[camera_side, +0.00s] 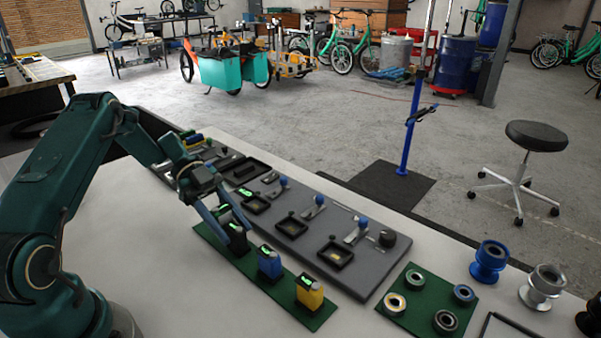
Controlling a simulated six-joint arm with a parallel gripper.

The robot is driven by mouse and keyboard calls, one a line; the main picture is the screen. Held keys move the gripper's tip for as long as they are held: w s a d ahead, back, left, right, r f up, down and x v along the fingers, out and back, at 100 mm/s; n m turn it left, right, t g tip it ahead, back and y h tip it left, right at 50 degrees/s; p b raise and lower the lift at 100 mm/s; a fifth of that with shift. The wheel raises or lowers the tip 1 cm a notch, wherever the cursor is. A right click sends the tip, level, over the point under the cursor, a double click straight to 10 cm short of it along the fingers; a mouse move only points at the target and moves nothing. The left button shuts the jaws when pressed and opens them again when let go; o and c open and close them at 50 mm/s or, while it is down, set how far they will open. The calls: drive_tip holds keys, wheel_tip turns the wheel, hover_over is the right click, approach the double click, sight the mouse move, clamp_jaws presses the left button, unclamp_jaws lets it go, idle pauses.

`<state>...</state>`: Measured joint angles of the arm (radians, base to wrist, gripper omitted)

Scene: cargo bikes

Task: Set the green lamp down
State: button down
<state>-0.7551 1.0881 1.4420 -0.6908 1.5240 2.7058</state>
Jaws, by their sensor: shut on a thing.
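My gripper (235,231) points down over the left part of a long green mat (215,241). Its two fingers are shut on a small, dark-looking block with a bright green mark on top, which I take for the green lamp (238,241). The fingers partly hide it. It looks upright, at or just above the mat; I cannot tell if its base touches. A blue block (269,266) and a yellow block (309,296), each with a green mark on top, stand on the mat to its right.
Behind the mat lies a grey board (372,268) with black square frames (335,254) and blue-knobbed levers (314,206). A second green mat (422,308) with several rings is at right, beside blue (489,262) and silver (541,287) spools. The pale bench is clear in front.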

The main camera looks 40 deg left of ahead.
drive_tip(key=shift+f, duration=0.9)
drive_tip(key=shift+f, duration=0.1)
drive_tip(key=shift+c, duration=1.8)
unclamp_jaws()
drive_tip(key=shift+f, duration=0.1)
